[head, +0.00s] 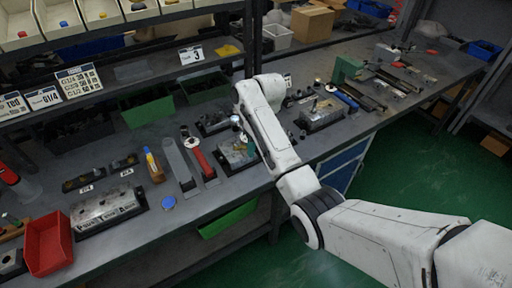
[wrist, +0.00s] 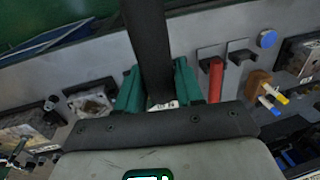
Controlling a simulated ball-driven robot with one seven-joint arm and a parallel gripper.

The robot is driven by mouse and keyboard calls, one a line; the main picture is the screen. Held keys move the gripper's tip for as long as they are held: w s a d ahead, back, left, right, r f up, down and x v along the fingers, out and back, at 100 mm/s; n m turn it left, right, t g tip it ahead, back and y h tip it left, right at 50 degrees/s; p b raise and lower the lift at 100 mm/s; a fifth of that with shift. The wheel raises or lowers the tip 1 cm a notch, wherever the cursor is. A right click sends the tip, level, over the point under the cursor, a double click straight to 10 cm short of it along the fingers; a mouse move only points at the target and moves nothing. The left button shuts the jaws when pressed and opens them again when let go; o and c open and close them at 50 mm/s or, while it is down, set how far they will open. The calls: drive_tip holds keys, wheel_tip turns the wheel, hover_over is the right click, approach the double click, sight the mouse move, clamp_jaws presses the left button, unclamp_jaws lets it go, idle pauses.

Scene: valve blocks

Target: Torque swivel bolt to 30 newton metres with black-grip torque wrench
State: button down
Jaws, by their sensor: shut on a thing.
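My gripper (wrist: 157,88) has green fingers, shut on a long dark bar (wrist: 149,40), which appears to be the black-grip torque wrench. The bar runs up out of the top of the wrist view. In the head view my gripper (head: 249,146) is over the bench beside a grey metal valve block (head: 234,153); my arm hides most of the held tool. Whether the tool touches a bolt cannot be told. I cannot single out the swivel bolt. A red-grip wrench (head: 202,160) lies left of the gripper, also visible in the wrist view (wrist: 215,80).
A grey holder (head: 178,165) beside the red-grip wrench looks empty. A larger block (head: 105,208) and a red bin (head: 49,240) stand at left. Another block (head: 322,115) stands right of my arm. A blue disc (head: 168,202) lies near the front edge, with bare bench around it.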

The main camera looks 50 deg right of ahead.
idle(0.4)
wheel_tip(320, 180, down, 5)
drive_tip(key=shift+r+b, duration=0.15)
drive_tip(key=shift+b, duration=0.9)
drive_tip(key=shift+p, duration=0.7)
idle(0.5)
drive_tip(key=shift+f+b, duration=0.7)
drive_tip(key=shift+f, duration=0.6)
idle(0.4)
drive_tip(key=shift+a, duration=0.1)
drive_tip(key=shift+w+a+m+p, duration=0.25)
drive_tip(key=shift+a+m+p, duration=0.2)
drive_tip(key=shift+a, duration=0.1)
drive_tip(key=shift+w+a+m+p, duration=0.25)
drive_tip(key=shift+a+m+p, duration=0.2)
drive_tip(key=shift+a, duration=0.05)
